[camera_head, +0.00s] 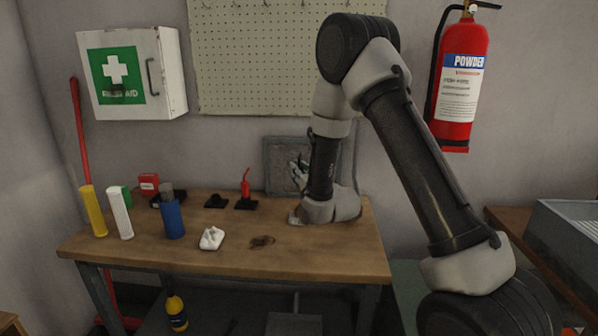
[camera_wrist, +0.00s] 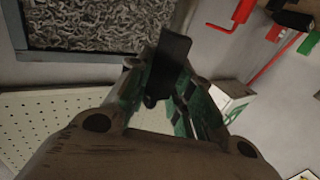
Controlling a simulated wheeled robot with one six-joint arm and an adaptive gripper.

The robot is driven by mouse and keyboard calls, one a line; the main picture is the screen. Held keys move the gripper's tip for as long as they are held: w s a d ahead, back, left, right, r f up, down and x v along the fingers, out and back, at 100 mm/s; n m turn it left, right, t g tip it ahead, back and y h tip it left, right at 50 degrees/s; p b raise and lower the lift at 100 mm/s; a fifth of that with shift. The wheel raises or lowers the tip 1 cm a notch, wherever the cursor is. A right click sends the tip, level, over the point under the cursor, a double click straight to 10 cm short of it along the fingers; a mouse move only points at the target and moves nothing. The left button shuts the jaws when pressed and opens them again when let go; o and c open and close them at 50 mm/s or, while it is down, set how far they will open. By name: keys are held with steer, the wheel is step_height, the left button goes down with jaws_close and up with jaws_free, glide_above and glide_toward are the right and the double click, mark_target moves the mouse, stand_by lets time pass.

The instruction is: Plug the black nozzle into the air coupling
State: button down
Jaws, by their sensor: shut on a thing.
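My gripper (camera_head: 299,172) is in front of the grey framed panel at the back of the bench, partly hidden by my arm in the head view. In the wrist view my gripper (camera_wrist: 167,88) has its fingers closed around a dark, flat-sided black piece, which I take to be the black nozzle (camera_wrist: 170,62). It points away from the palm, beside the panel's edge in the picture. The nozzle cannot be made out in the head view. I cannot make out the air coupling in either view; my arm covers part of the bench's right side.
The grey panel (camera_head: 279,180) leans at the back of the bench (camera_head: 330,255). A red nozzle (camera_head: 246,188) stands on a black base beside another low black base (camera_head: 216,201). Yellow, white and blue cylinders stand at left. A white piece (camera_head: 211,239) lies in front.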

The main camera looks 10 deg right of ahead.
steer(key=shift+f, duration=0.1)
steer(key=shift+f, duration=3.8)
steer(key=shift+f, duration=0.5)
steer(key=c, duration=1.2)
jaws_free()
